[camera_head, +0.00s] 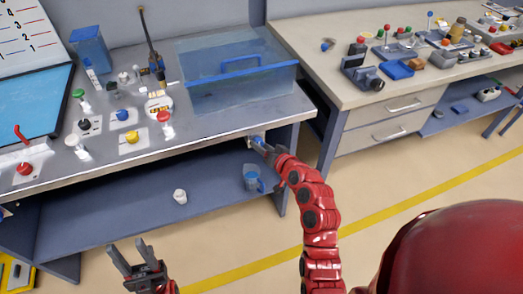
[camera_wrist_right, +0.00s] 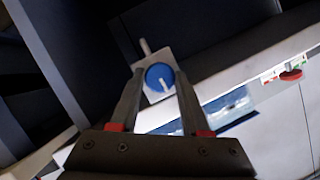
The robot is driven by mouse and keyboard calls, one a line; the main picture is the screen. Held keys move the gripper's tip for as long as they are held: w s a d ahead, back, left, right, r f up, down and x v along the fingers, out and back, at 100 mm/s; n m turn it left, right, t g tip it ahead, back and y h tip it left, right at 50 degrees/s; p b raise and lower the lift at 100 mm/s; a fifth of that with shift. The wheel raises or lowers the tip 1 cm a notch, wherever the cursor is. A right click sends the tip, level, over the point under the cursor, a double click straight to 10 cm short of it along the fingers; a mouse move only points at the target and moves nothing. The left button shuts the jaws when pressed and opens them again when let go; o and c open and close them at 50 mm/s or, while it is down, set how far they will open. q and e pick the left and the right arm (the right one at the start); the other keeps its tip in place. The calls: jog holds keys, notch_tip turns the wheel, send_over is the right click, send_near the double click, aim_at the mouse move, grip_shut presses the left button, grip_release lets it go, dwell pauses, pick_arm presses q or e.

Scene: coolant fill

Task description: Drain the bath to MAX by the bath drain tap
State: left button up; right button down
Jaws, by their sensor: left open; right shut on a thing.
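The bath appears to be the clear, blue-tinted box (camera_head: 225,95) with a blue handle bar on the bench; I cannot read a MAX mark or its level. The bath drain tap, with a round blue knob and white pointer, shows in the right wrist view (camera_wrist_right: 156,78). In the head view it is at the bench's front edge (camera_head: 254,140), partly hidden by my right gripper (camera_head: 264,147). That gripper is shut on the tap knob, one finger on each side. My left gripper (camera_head: 131,258) is open and empty, in front of the lower shelf.
A blue container (camera_head: 252,180) and a white cup (camera_head: 180,196) stand on the lower shelf (camera_head: 110,212). The bench top holds several coloured knobs, a blue box (camera_head: 90,48) and a panel with numbers and a blue area (camera_head: 25,105). A second bench (camera_head: 345,90) stands at right.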

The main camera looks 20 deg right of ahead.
dwell(0.5)
jog(key=shift+c, duration=1.9)
grip_release()
jog(key=shift+s, duration=0.1)
jog(key=p+v, duration=0.3)
jog(key=v, duration=1.4)
jog(key=shift+d, duration=0.2)
